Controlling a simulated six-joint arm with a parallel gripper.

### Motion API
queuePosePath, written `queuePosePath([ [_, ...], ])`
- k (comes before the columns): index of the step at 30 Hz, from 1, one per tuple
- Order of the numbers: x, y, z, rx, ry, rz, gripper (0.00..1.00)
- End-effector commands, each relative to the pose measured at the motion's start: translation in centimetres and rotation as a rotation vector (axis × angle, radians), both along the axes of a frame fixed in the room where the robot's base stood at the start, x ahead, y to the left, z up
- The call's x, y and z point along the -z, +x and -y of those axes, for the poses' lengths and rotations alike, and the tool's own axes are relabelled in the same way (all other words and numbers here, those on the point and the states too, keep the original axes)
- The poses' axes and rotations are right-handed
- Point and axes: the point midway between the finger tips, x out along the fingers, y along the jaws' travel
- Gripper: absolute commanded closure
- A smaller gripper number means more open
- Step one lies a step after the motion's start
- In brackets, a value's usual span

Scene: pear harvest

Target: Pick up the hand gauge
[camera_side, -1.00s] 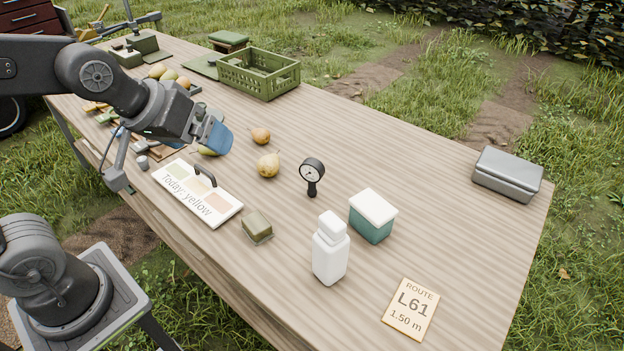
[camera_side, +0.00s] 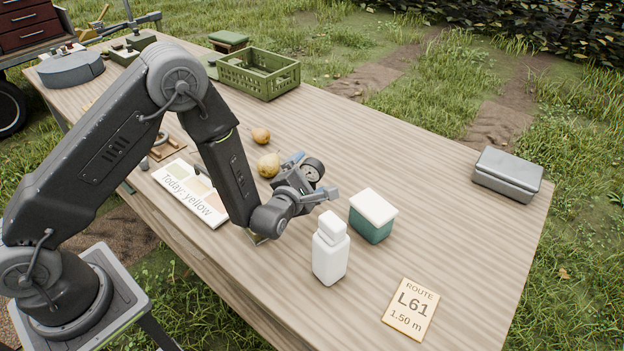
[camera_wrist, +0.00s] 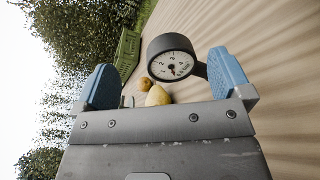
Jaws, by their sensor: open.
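The hand gauge (camera_side: 312,170) has a round white dial in a dark rim. Its lower part is hidden behind my gripper in the side view. In the wrist view the gauge (camera_wrist: 174,62) shows its dial, and its short stem runs toward the right finger. My gripper (camera_side: 314,174) is at the gauge, with its blue-padded fingers spread. In the wrist view the gripper (camera_wrist: 168,85) has one finger on each side of the gauge, the right one nearer to it. I cannot tell whether either finger touches it.
A white bottle (camera_side: 330,252) and a teal box with a white lid (camera_side: 373,217) stand close to the right of my gripper. Two pears (camera_side: 269,165) lie just behind it. A green crate (camera_side: 258,75) stands farther back. The table's right side is mostly clear.

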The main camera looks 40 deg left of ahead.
Motion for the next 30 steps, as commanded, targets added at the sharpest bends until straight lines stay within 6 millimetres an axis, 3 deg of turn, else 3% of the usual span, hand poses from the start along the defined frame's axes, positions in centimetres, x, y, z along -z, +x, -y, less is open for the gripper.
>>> queuePosePath([
  [3, 2.3, -0.8, -0.1, -0.027, -0.066, 0.080, 0.04],
  [8, 3.1, -1.0, -0.3, -0.039, -0.106, 0.137, 0.04],
  [24, 2.8, 4.9, -2.6, -0.039, -0.107, 0.141, 0.04],
  [30, 2.8, 5.8, -2.8, -0.038, -0.107, 0.137, 0.04],
])
